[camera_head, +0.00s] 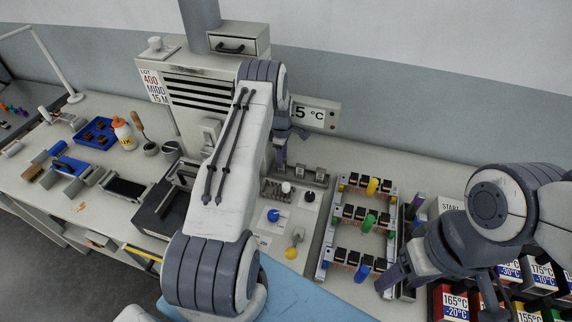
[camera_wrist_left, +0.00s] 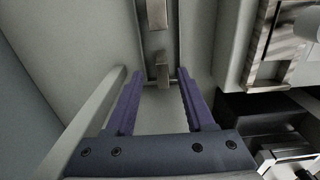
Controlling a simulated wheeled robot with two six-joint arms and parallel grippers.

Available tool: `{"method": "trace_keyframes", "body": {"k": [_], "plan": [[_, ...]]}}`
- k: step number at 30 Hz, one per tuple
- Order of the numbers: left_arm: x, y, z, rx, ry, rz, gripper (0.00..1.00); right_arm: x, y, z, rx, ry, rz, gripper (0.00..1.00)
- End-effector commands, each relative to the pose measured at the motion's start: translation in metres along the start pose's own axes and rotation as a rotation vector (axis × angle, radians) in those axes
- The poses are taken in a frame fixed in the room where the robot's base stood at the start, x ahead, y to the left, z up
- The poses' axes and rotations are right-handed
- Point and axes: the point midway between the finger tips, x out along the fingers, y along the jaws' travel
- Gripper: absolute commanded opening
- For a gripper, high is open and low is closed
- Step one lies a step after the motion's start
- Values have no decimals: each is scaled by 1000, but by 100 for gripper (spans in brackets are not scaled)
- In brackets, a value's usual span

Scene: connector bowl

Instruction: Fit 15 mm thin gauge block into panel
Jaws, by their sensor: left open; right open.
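My left gripper (camera_head: 288,148) is open, beside the grey machine and above a ledge at the back of the control panel (camera_head: 268,240). In the left wrist view its two purple fingers (camera_wrist_left: 160,76) stand apart. A small metal block (camera_wrist_left: 162,71) shows between their tips, and a larger metal piece (camera_wrist_left: 157,14) lies farther up the same channel. I cannot tell whether the fingers touch the block, or which piece is the 15 mm thin gauge block. Small grey blocks (camera_head: 301,171) stand along the ledge in the head view. My right gripper (camera_head: 402,243) is open and empty-looking beside the connector rack.
The connector rack (camera_head: 328,240) holds rows of dark connectors with yellow, green and blue pieces. Labelled bins (camera_head: 455,303) stand at the right. The grey machine (camera_head: 185,80) stands behind my left arm. A blue tray (camera_head: 97,133) and bottle (camera_head: 124,135) are at the left.

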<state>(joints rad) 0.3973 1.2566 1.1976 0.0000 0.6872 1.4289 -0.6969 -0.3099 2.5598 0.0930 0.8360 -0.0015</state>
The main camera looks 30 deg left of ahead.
Motion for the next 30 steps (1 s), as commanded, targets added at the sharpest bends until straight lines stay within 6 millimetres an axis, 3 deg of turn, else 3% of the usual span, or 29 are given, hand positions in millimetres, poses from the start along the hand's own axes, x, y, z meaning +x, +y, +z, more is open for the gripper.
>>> {"method": "trace_keyframes", "body": {"k": [9,10,12,14,30], "plan": [[6,0,0,1,0,0,54,-2,0,0,-1,0,0,64],[6,0,1,1,0,0,46,-2,0,0,-1,0,0,64],[6,0,1,1,0,0,19,-2,0,0,0,0,0,64],[6,0,1,1,0,0,0,-2,0,0,0,0,0,64],[6,0,2,2,0,0,0,-2,0,0,0,0,0,64]]}}
